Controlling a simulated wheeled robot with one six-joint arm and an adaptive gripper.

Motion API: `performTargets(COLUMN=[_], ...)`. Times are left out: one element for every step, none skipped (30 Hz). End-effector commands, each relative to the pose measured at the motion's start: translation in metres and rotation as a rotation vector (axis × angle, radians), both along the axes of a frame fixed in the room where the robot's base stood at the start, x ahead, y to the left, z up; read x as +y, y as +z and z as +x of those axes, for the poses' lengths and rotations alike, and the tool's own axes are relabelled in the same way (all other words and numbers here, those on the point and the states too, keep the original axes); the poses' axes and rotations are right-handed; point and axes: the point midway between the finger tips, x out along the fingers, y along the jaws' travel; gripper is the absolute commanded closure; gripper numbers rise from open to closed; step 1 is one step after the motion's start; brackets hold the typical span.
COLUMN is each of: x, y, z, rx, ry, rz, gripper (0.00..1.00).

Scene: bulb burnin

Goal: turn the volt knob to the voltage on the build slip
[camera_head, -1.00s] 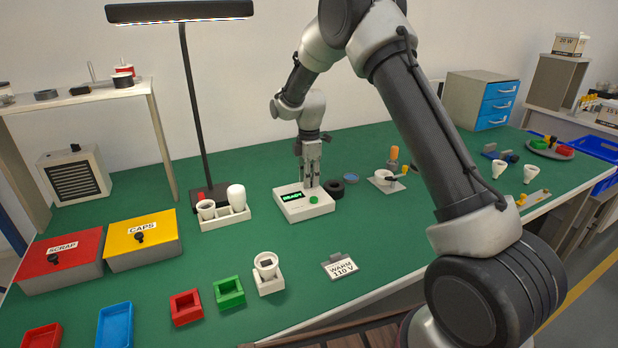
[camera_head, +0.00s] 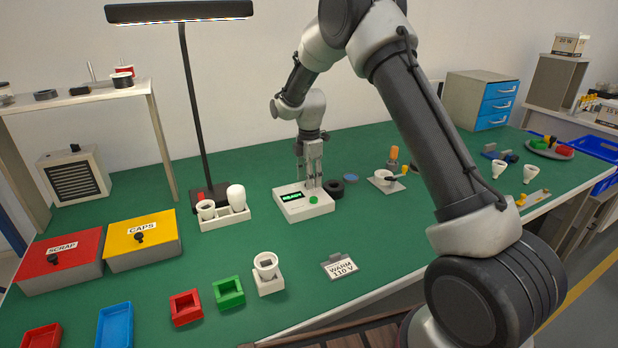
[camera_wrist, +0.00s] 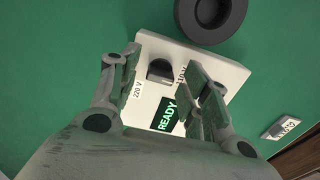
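In the wrist view, the dark volt knob (camera_wrist: 160,71) sits on the box (camera_wrist: 215,62) between a 220 V label (camera_wrist: 138,90) and a 110 V label (camera_wrist: 181,76). I cannot tell clearly where it points. My gripper (camera_head: 313,180) is over the back of the box, pointing down. In the wrist view its fingers are apart, one on each side of the knob; contact is not visible. The build slip (camera_head: 341,266) reads WARM 110 V.
A black ring (camera_head: 334,188) lies right beside the box. A white holder with a bulb (camera_head: 237,197) and a lamp post (camera_head: 190,110) stand to its left.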

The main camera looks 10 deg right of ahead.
Motion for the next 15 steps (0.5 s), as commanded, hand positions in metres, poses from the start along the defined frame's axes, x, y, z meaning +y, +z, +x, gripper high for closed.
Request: performTargets(x=[0.0, 0.0, 0.0, 0.0, 0.0, 0.0, 0.0, 0.0, 0.001, 0.001, 0.001, 0.001, 0.001, 0.001, 0.001], y=[0.0, 0.0, 0.0, 0.0, 0.0, 0.0, 0.0, 0.001, 0.003, 0.006, 0.009, 0.015, 0.021, 0.026, 0.035], z=[0.0, 0.0, 0.0, 0.0, 0.0, 0.0, 0.0, 0.0, 0.0, 0.0, 0.0, 0.0, 0.001, 0.001, 0.0], rx=[0.0, 0.0, 0.001, 0.001, 0.001, 0.001, 0.001, 0.0, 0.0, -0.001, -0.001, -0.002, -0.003, -0.003, -0.003], ry=[0.0, 0.0, 0.0, 0.0, 0.0, 0.0, 0.0, 0.0, 0.0, 0.0, 0.0, 0.0, 0.0, 0.0, 0.0], rz=[0.0, 0.0, 0.0, 0.0, 0.0, 0.0, 0.0, 0.0, 0.001, 0.001, 0.001, 0.001, 0.002, 0.002, 0.002], gripper=[0.52, 0.52, 0.52, 0.52, 0.52, 0.52, 0.52, 0.52, 0.52, 0.52, 0.52, 0.52, 0.52, 0.52, 0.52])
